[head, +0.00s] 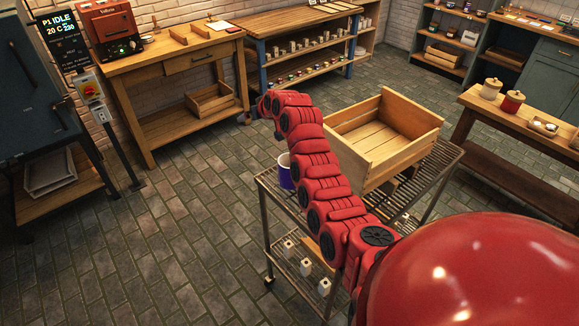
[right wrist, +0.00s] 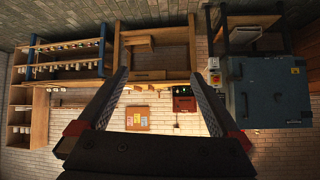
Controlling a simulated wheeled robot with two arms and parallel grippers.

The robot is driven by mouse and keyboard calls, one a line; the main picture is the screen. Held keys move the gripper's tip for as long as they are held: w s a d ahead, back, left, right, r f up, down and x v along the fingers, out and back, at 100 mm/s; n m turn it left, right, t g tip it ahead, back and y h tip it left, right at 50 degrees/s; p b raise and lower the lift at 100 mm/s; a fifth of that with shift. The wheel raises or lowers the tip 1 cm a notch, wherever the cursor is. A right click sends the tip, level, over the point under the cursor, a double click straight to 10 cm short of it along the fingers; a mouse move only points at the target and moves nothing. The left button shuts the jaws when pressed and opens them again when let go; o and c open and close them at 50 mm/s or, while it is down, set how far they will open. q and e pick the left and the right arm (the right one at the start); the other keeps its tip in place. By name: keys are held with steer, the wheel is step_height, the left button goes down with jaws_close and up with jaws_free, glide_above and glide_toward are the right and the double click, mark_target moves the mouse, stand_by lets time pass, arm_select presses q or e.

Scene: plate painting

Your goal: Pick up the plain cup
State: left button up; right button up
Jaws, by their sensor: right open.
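A cup (head: 286,172) with a pale inside and a dark blue outer wall stands at the left end of the wire cart, partly hidden behind my right arm. I cannot tell whether it is the plain cup. Several small cups (head: 305,43) stand in a row on the back shelf unit, too small to tell apart. My right gripper (head: 247,117) is beyond the cart, apart from the blue cup, and small in the head view. In the right wrist view (right wrist: 159,76) its two fingers are spread with nothing between them. My left gripper is not in view.
A wooden crate (head: 380,105) sits on the wire cart (head: 283,218), right of my arm. Several white containers (head: 306,267) stand on its lower shelf. A wooden workbench (head: 170,60) is at the back left, and a table with jars (head: 490,88) at right. The left floor is clear.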

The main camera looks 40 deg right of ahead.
steer(key=s+d+r+n+g+p, duration=0.1)
steer(key=s+r+g, duration=0.3)
steer(key=s, duration=0.5)
steer(key=s+d+r+n+g+p, duration=0.15)
steer(key=s+r+g, duration=0.25)
steer(key=s, duration=0.4)
steer(key=p, duration=0.1)
glide_toward(289, 161)
steer(key=shift+s+a+f, duration=0.7)
steer(key=shift+s+f, duration=0.1)
steer(key=shift+f, duration=0.1)
steer(key=shift+m+g, duration=0.3)
steer(key=shift+m, duration=0.05)
steer(key=f+p, duration=0.3)
steer(key=f, duration=0.1)
steer(key=shift+w+a, duration=0.1)
steer(key=shift+w, duration=0.15)
steer(key=shift+w+f, duration=0.1)
steer(key=shift+f, duration=0.4)
jaws_close()
steer(key=shift+r, duration=0.15)
